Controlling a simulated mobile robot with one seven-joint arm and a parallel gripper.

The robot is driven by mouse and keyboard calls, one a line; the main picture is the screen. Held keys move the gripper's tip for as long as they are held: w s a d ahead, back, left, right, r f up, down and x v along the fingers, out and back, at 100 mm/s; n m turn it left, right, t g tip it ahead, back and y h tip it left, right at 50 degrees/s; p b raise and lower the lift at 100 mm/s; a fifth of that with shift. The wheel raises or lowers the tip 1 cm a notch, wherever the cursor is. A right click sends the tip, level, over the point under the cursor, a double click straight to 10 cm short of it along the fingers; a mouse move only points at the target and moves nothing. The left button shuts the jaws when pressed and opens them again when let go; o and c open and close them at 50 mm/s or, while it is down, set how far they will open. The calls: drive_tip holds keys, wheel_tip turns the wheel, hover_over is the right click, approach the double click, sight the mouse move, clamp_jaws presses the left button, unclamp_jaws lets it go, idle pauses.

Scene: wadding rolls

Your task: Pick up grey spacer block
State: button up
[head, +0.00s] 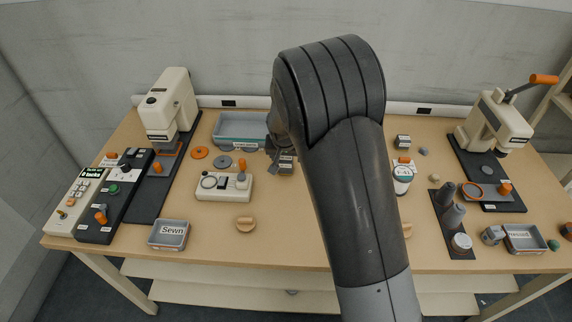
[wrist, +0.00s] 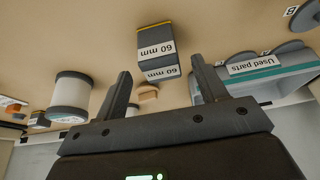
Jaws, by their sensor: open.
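The grey spacer block (wrist: 152,38) has "60 mm" labels and a yellow edge. In the wrist view it shows upside down, just beyond and between the fingertips. It stands apart from both fingers. In the head view a small part of the block (head: 286,170) shows left of my arm, the rest hidden. My gripper (wrist: 160,66) is open and empty, with one finger on each side of the picture's middle. In the head view my gripper (head: 278,150) is mostly hidden behind my own arm, low over the table.
The "Used parts" tray (wrist: 275,82) is close on the right in the wrist view; the grey tray (head: 240,118) shows behind in the head view. A white and grey cylinder (wrist: 70,95) stands left. A control box (head: 223,187) sits left of the block.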

sight(286, 159)
drive_tip(key=shift+x, duration=1.5)
drive_tip(key=shift+a, duration=0.1)
drive_tip(key=c, duration=1.1)
drive_tip(key=shift+r, duration=0.15)
drive_tip(key=shift+c, duration=0.2)
wheel_tip(286, 159, up, 4)
drive_tip(key=shift+r, duration=0.2)
drive_tip(key=s+d+r, duration=0.2)
drive_tip(key=d+r, duration=0.4)
drive_tip(key=d, duration=0.5)
drive_tip(key=shift+s+d+r, duration=0.2)
drive_tip(key=shift+s+d, duration=0.05)
drive_tip(key=shift+s, duration=0.1)
